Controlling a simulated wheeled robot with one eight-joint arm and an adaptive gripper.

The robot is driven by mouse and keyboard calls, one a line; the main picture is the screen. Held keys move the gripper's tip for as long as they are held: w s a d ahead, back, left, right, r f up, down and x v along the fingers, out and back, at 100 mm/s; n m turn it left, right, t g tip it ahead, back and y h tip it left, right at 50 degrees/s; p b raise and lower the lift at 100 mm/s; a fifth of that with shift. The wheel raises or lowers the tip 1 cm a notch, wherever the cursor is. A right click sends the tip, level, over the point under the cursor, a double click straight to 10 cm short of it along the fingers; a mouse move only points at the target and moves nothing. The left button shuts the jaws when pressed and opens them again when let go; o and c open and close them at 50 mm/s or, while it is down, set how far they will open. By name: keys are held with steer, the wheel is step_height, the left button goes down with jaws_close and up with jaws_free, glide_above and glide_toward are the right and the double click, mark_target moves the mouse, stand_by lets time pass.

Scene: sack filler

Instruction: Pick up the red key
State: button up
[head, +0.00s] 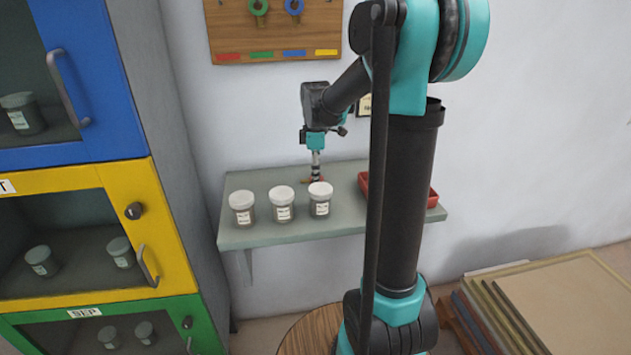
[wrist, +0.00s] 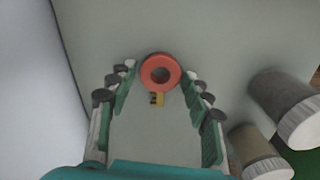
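The red key has a round red ring head (wrist: 161,72) with a hole in it and a short brass-coloured part below. In the wrist view it lies between the tips of my gripper (wrist: 160,80), with a small gap to the finger on each side. The fingers are spread and do not appear to touch it. In the head view my gripper (head: 317,172) points down at the grey shelf (head: 270,238), behind the jars. A small bit of red shows at its tip there, but the key's shape is mostly hidden.
Three white-lidded jars, left (head: 242,207), middle (head: 282,204) and right (head: 320,199), stand in front of my gripper. A red tray (head: 432,198) is at the shelf's right, partly behind my arm. A pegboard (head: 275,35) with green and blue keys hangs above. A coloured cabinet (head: 165,215) stands left.

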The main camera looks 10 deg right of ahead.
steer(key=c, duration=0.6)
steer(key=shift+c, duration=0.2)
step_height(320, 180, up, 20)
steer(key=shift+c, duration=0.2)
